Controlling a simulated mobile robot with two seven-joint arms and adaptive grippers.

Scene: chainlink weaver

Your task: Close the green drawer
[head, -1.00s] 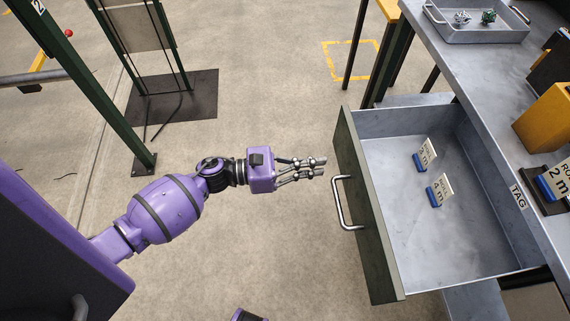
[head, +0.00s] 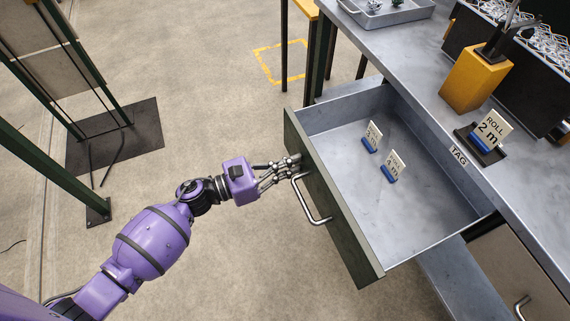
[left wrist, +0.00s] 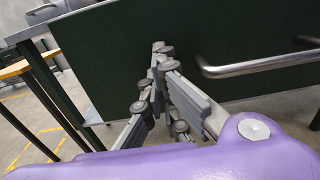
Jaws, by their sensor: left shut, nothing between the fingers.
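The green drawer (head: 332,205) stands pulled out from the grey workbench, its dark green front facing my left arm. A metal bar handle (head: 308,203) is on that front and also shows in the left wrist view (left wrist: 262,65). My left gripper (head: 295,160) is shut and empty. Its fingertips are at the drawer front, beside the upper end of the handle and not around it. In the left wrist view the fingers (left wrist: 165,62) are close before the green panel; I cannot tell whether they touch it. My right gripper is not in view.
Two small label cards on blue bases (head: 372,138) stand inside the drawer. The workbench top (head: 425,75) holds a yellow block (head: 475,75), a roll card (head: 490,130) and a metal tray (head: 385,15). A green-framed rack (head: 60,60) stands at left. The floor between is clear.

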